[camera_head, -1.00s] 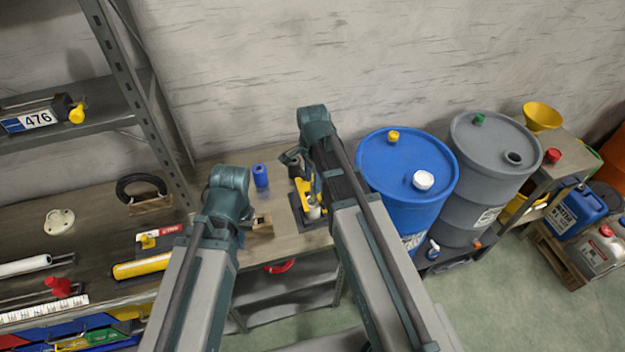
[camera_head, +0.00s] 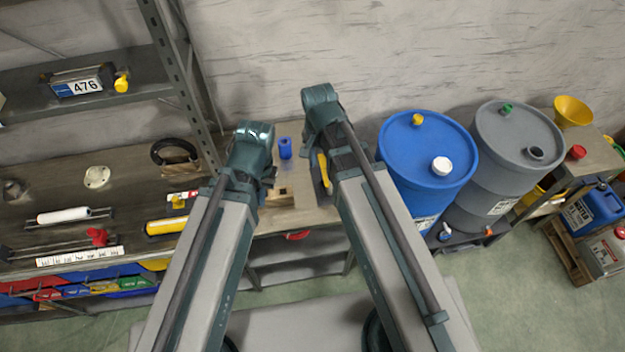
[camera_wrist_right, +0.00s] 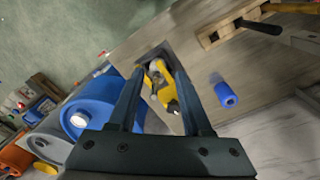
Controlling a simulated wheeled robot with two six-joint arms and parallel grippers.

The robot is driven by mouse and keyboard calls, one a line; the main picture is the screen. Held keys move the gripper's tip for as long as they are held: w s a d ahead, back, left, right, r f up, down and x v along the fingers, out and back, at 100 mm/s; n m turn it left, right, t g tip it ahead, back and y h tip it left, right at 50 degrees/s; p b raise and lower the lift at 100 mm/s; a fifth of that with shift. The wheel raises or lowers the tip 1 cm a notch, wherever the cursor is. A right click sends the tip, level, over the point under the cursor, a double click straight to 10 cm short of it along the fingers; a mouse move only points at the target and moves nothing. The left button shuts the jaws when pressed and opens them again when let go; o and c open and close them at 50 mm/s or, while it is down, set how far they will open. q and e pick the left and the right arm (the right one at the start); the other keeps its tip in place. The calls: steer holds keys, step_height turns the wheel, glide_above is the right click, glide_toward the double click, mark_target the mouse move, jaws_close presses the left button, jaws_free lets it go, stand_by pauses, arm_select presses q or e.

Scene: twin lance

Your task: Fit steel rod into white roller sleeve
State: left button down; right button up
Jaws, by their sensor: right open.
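A white roller sleeve (camera_head: 63,215) lies on its side in a low holder at the left of the bench. In front of it a thin, dark grey rod (camera_head: 60,248), perhaps the steel rod, lies near a red knob; its ends are unclear. My left gripper (camera_head: 268,176) is over the bench beside the shelf post, its jaws hidden by the wrist. My right gripper (camera_wrist_right: 160,72) is open, its fingers on either side of a yellow fixture (camera_wrist_right: 165,85) on a dark plate. I cannot tell if they touch it. The right arm hides most of that fixture in the head view.
A blue cylinder (camera_head: 285,148) stands between my wrists and also shows in the wrist view (camera_wrist_right: 224,95). A wooden block (camera_head: 280,195) sits nearby. A yellow roller (camera_head: 168,226) lies left of my left arm. Blue (camera_head: 425,165) and grey (camera_head: 515,150) drums stand right.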

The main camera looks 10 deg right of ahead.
steer(key=s+a+n, duration=0.5)
steer(key=s+n, duration=0.3)
steer(key=n, duration=0.3)
steer(key=shift+s+h, duration=0.3)
step_height(320, 180, down, 14)
steer(key=b, duration=1.3)
steer(key=shift+r+b, duration=0.2)
steer(key=shift+b, duration=0.15)
